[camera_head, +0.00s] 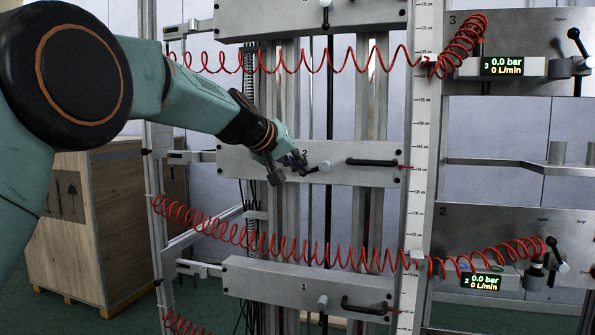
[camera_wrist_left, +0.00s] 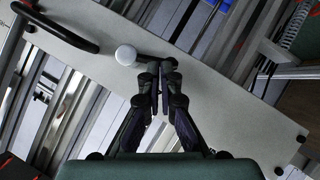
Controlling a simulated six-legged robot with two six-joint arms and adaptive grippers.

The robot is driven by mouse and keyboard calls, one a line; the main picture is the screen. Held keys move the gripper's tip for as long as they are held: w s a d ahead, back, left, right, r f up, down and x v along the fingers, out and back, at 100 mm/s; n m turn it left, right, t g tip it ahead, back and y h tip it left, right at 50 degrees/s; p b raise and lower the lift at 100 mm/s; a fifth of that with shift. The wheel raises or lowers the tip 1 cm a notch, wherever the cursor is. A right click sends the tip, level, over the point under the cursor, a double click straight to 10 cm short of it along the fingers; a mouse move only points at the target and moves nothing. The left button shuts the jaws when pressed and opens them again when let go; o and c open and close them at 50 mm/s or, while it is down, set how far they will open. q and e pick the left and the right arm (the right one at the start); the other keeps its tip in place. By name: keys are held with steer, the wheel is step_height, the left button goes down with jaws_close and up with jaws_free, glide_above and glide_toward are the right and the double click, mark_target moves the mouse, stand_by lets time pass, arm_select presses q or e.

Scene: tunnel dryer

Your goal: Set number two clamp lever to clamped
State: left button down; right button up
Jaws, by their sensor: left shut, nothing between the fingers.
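The middle grey crossbeam (camera_head: 235,160) carries a small "2". I cannot tell whether the fingers touch the lever. My right gripper is not in view.
A black bar handle (camera_head: 372,162) sits right of the lever on the same beam. Similar beams are above (camera_head: 260,22) and below (camera_head: 250,278). Red coiled hoses (camera_head: 215,228) cross in front. Valve panels with displays (camera_head: 502,66) stand at right, a wooden crate (camera_head: 110,215) at left.

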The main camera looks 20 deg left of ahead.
arm_select(q)
steer(key=shift+f+n+h+b, duration=0.8)
steer(key=shift+n+h+b, duration=0.15)
steer(key=shift+b, duration=1.4)
steer(key=shift+d+f+n+t+h+b, duration=0.1)
steer(key=shift+f+n+t+h+b, duration=0.4)
steer(key=shift+b, duration=0.95)
steer(key=n+h+b, duration=0.1)
steer(key=b, duration=0.2)
steer(key=d+f+n+t+h+b, duration=0.1)
steer(key=b, duration=0.2)
steer(key=f+n+h+b, duration=0.1)
steer(key=n+b, duration=0.1)
steer(key=b, duration=0.1)
steer(key=shift+d+t, duration=0.25)
steer(key=shift+t, duration=0.05)
steer(key=shift+w+d+f+b, duration=0.1)
steer(key=shift+d+f+b, duration=0.15)
steer(key=shift+b, duration=0.6)
stand_by(0.7)
